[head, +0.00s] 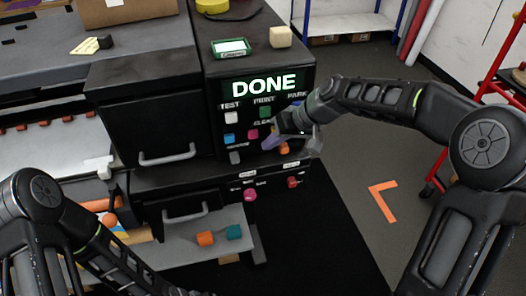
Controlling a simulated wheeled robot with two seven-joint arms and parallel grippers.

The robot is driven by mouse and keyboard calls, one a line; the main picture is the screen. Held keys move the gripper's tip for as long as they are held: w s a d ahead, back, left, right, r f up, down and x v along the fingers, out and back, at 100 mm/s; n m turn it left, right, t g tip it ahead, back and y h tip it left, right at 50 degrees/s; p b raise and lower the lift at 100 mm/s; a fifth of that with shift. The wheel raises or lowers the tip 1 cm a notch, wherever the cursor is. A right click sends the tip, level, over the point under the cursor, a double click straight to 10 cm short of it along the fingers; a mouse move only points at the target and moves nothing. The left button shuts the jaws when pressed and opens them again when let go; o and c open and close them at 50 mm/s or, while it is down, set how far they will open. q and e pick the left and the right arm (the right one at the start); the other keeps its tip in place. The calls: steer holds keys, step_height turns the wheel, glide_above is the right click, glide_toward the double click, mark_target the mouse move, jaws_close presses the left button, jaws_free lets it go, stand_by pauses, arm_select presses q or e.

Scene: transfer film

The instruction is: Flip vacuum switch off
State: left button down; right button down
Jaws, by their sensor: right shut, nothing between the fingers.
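The black machine's control panel (240,112) faces me under a lit "DONE" display (263,84). It carries several coloured buttons: white (231,118), green (265,112), blue (229,138), pink (252,134) and an orange one (284,149) partly behind my right gripper. Below it, a pink knob (250,195) and a red knob (293,182) sit under small labels. I cannot read which control is the vacuum switch. My right gripper (268,141) is shut and empty, its tips in front of the panel's lower right. Contact is unclear. My left gripper is out of view; only that arm shows.
Drawers with grey handles (168,156) are left of the panel. An open grey tray (212,252) below holds an orange and a teal piece. A red metal frame (480,135) stands at right.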

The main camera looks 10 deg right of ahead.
steer(key=shift+d+v, duration=0.15)
steer(key=shift+v, duration=0.95)
steer(key=shift+d+v, duration=0.15)
steer(key=shift+v, duration=1)
steer(key=shift+f, duration=0.15)
steer(key=s+a+f+m+g, duration=0.1)
steer(key=s+a+f, duration=0.15)
steer(key=f, duration=0.65)
steer(key=s+a+f+m+h, duration=0.15)
steer(key=s+f, duration=0.25)
steer(key=f, duration=0.4)
steer(key=s+a+f+g+y, duration=0.1)
steer(key=s+a+f, duration=0.15)
steer(key=f, duration=0.65)
steer(key=s+a+f, duration=0.1)
steer(key=s+f, duration=0.2)
steer(key=s, duration=0.3)
steer(key=s+a+f+m+g+h, duration=0.1)
steer(key=s+f, duration=0.3)
steer(key=s, duration=0.3)
steer(key=s+a+f, duration=0.1)
steer(key=s+f, duration=0.3)
steer(key=s, duration=0.3)
steer(key=shift+a+g, duration=0.2)
steer(key=shift+g, duration=0.1)
